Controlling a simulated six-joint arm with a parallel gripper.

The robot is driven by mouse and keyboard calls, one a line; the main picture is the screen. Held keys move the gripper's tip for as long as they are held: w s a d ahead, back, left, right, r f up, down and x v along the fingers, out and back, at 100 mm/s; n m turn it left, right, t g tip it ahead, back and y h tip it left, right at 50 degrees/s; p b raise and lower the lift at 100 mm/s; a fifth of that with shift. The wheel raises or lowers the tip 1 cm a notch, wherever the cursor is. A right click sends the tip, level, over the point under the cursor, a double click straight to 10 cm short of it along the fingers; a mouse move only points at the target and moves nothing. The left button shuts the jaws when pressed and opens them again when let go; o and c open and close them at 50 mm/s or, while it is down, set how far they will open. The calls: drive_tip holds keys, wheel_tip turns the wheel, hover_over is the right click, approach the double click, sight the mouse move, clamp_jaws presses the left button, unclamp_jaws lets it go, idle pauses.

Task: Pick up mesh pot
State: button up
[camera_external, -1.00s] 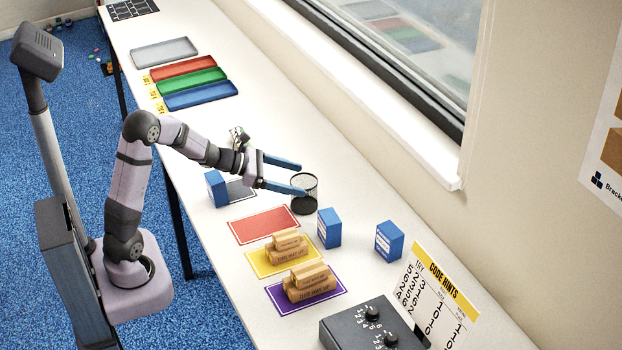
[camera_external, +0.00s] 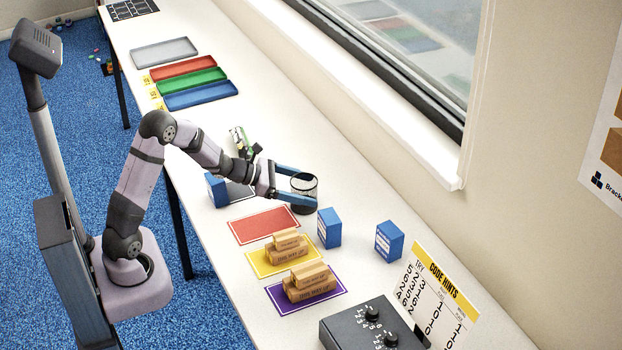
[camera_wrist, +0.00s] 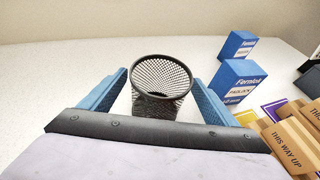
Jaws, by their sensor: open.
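The black mesh pot (camera_external: 304,190) stands upright on the white table, near the red mat. In the wrist view the mesh pot (camera_wrist: 160,80) is empty as far as its open top shows, and its lower part is hidden behind my gripper's dark edge. My gripper (camera_external: 301,185) is open, with its blue fingers low over the table, one on each side of the pot. In the wrist view my gripper (camera_wrist: 160,92) has a visible gap between the pot and both fingers.
Blue boxes (camera_external: 329,228) (camera_external: 389,240) stand right of the pot, and another blue box (camera_external: 217,190) stands left of my gripper. The red mat (camera_external: 263,225) is bare. Cardboard-coloured blocks (camera_external: 305,282) sit on yellow and purple mats. Behind the pot the table is clear.

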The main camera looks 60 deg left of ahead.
sight(316, 190)
drive_tip(key=shift+p+x, duration=0.4)
drive_tip(key=shift+x, duration=1.55)
drive_tip(key=shift+r, duration=0.1)
drive_tip(key=c, duration=1.2)
